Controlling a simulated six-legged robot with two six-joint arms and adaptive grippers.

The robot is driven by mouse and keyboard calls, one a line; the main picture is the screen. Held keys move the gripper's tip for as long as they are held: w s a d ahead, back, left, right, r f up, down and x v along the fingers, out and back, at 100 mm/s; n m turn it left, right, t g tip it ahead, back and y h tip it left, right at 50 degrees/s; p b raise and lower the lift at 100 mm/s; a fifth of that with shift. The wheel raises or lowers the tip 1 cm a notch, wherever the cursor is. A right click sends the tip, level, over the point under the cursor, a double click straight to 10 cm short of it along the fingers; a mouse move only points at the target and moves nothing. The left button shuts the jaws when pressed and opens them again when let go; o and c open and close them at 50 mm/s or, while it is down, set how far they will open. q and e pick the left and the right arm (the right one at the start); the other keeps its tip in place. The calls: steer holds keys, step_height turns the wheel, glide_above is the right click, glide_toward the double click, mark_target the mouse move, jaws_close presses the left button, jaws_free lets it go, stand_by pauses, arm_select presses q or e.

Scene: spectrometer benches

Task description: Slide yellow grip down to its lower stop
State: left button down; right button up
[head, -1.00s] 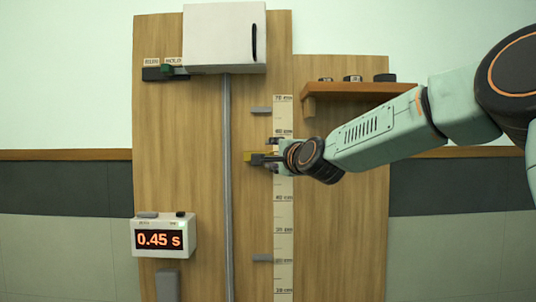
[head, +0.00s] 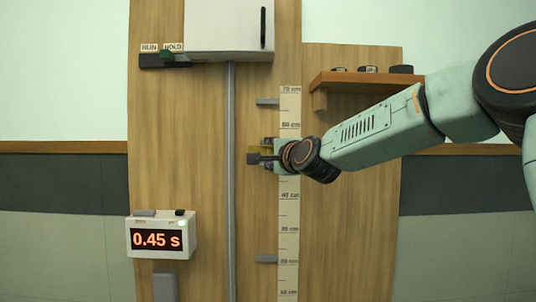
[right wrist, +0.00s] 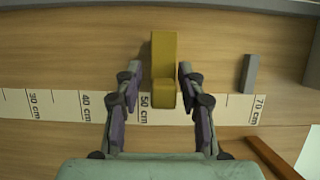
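The yellow grip (head: 259,149) sits on the wooden board beside the ruler strip, between the two grey stops. In the right wrist view the yellow grip (right wrist: 164,60) stands between the two fingers of my right gripper (right wrist: 160,78), near the 50 cm mark. A narrow gap shows on each side of it, so the gripper is open around it. In the head view my right gripper (head: 264,152) partly hides the grip. The upper grey stop (head: 268,101) is above it and the lower grey stop (head: 266,259) is well below. My left gripper is out of view.
The ruler strip (head: 289,220) runs vertically on the board. A wooden shelf (head: 365,82) with small dark items is above my right arm. A grey vertical rail (head: 231,180) stands to the left. A timer (head: 160,239) reads 0.45 s. A white box (head: 228,28) is at the top.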

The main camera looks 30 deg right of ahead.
steer(key=shift+s+d, duration=0.1)
steer(key=shift+d, duration=0.2)
steer(key=shift+c, duration=0.7)
steer(key=shift+s+d, duration=0.2)
steer(key=shift+s, duration=0.15)
steer(key=shift+c, duration=0.7)
steer(key=shift+s+r, duration=0.15)
steer(key=shift+s, duration=0.05)
steer(key=shift+c, duration=0.8)
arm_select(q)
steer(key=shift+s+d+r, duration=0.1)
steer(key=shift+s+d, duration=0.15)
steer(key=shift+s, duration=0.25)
arm_select(e)
steer(key=shift+a, duration=0.1)
jaws_close()
